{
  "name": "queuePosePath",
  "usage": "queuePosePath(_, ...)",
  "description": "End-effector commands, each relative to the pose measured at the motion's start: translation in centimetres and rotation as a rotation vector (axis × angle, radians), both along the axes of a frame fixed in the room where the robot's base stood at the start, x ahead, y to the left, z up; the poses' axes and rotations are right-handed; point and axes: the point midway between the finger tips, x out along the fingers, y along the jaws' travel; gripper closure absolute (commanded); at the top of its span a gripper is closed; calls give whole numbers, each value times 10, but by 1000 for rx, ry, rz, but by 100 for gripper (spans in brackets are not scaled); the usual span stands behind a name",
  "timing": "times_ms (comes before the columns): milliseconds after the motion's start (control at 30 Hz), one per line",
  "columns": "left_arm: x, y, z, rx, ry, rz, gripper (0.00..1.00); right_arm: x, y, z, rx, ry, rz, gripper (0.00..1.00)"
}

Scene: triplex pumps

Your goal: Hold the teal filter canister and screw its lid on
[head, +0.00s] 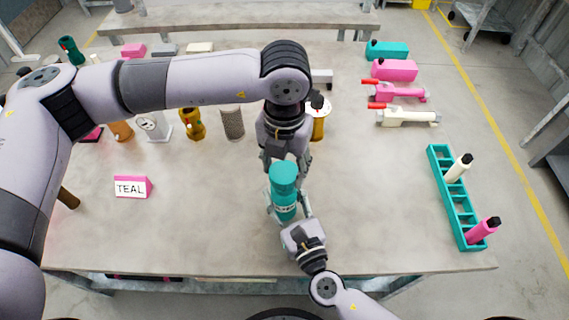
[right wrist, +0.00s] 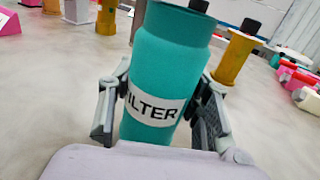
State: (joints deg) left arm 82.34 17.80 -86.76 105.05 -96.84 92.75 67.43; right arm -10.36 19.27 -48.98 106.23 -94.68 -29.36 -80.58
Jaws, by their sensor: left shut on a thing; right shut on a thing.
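The teal filter canister (head: 286,207) stands upright near the front middle of the table. Its white band reads "FILTER" in part in the right wrist view (right wrist: 150,107). My right gripper (head: 287,213) is shut around its body from the front, one finger on each side. The teal lid (head: 284,174) is at the top of the canister, in line with it. My left gripper (head: 285,163) points down from above and is shut on the lid. I cannot tell whether the lid is fully seated.
A pink sign reading "TEAL" (head: 132,187) stands at left. A teal rack (head: 458,215) holding a cream and a pink bottle is at right. Several pumps and cylinders line the back, including a yellow cylinder (head: 318,125) close behind my left gripper. The table between is clear.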

Motion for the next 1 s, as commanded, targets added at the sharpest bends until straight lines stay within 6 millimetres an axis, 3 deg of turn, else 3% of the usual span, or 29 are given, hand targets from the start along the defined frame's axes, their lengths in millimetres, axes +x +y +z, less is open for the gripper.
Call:
queuePosePath(333,0,0,-17,-1,1,0,72,0,0,-1,0,1,0,100)
queuePosePath(1000,0,0,-20,-1,0,0,72,0,0,-1,-1,1,0,100)
